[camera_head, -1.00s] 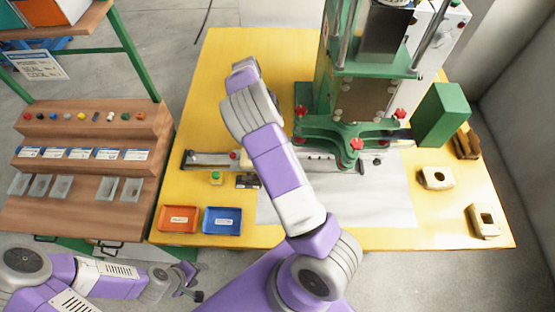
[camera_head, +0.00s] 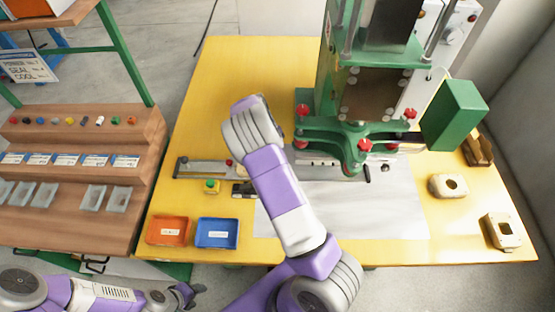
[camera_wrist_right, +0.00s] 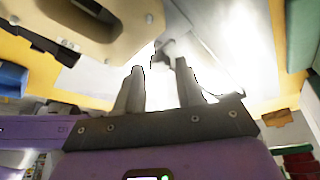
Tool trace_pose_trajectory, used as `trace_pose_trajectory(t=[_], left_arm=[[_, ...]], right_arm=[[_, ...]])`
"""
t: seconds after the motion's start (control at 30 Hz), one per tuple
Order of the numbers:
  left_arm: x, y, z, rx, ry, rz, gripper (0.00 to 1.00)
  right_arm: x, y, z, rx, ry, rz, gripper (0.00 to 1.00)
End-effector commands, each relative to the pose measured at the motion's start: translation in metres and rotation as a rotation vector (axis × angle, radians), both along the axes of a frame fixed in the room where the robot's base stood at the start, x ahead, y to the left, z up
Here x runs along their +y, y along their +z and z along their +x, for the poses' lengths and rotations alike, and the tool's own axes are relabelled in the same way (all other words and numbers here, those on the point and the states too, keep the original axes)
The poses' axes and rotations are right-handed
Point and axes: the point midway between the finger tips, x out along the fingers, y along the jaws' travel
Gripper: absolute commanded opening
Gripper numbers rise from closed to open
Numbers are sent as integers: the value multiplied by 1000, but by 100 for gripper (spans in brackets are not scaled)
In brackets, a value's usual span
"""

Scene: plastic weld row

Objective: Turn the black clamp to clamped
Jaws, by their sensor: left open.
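A small black handle (camera_head: 367,174) stands on the white sheet just in front of the green press; I take it for the black clamp but cannot be sure. A second dark piece (camera_head: 385,168) lies beside it. My left gripper (camera_head: 188,294) is open, low at left, off the table.
The green press (camera_head: 400,130) with red knobs and a green box (camera_head: 455,115) stands at the back right. An orange tray (camera_head: 168,245) and a blue tray (camera_head: 217,247) sit front left. Beige parts (camera_head: 448,186) lie at right. The white sheet (camera_head: 340,215) is mostly clear in front.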

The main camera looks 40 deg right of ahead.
Motion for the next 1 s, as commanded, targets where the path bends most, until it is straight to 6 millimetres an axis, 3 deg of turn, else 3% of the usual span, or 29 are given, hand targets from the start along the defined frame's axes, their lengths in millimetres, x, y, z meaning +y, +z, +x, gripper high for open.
trace_pose_trajectory(t=[0.37,0.63,1.0], left_arm=[[0,-2,0,0,0,0,53],[0,-2,0,0,0,0,53],[0,3,0,0,0,0,53]], right_arm=[[-1,-8,-3,0,1,0,38],[-1,-8,-3,0,1,0,0],[0,-6,-3,0,66,0,0]])
